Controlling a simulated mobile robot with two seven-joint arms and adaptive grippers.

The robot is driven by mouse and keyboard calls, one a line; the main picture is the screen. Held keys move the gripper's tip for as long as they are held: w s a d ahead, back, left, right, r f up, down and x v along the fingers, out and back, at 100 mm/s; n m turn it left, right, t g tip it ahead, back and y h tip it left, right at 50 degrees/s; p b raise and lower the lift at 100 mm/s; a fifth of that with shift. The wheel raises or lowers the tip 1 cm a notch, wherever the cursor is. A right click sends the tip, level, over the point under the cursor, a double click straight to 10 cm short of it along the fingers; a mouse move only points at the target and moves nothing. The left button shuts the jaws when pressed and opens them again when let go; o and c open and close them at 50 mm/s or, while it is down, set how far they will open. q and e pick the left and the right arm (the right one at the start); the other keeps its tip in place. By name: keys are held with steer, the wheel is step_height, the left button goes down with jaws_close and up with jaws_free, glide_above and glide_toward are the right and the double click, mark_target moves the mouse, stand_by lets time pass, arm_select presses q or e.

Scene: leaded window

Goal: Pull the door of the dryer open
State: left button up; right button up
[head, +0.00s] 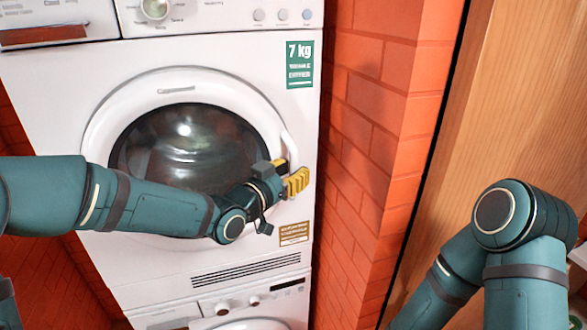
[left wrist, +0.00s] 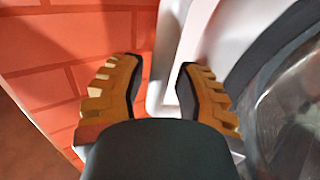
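The white dryer (head: 60,95) stands ahead with its round door (head: 110,105) closed. The door has a white ring and a dark glass window (head: 185,145). A pale handle (head: 289,148) sits at the door's right edge. My left gripper (head: 288,172), with yellow ribbed fingers, is at that edge and hides the handle's lower part. In the left wrist view my left gripper (left wrist: 158,72) is open. The white handle edge (left wrist: 166,55) shows between its spread fingers, with gaps visible; contact cannot be told. My right gripper is out of view.
An orange brick wall (head: 375,120) stands close to the dryer's right side. A wooden panel (head: 500,95) is further right, behind my right arm. Another white machine (head: 240,308) is below the dryer.

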arm_select(q)
steer(key=shift+w+d, duration=0.2)
steer(key=shift+w, duration=0.05)
jaws_close()
steer(key=shift+s, duration=0.1)
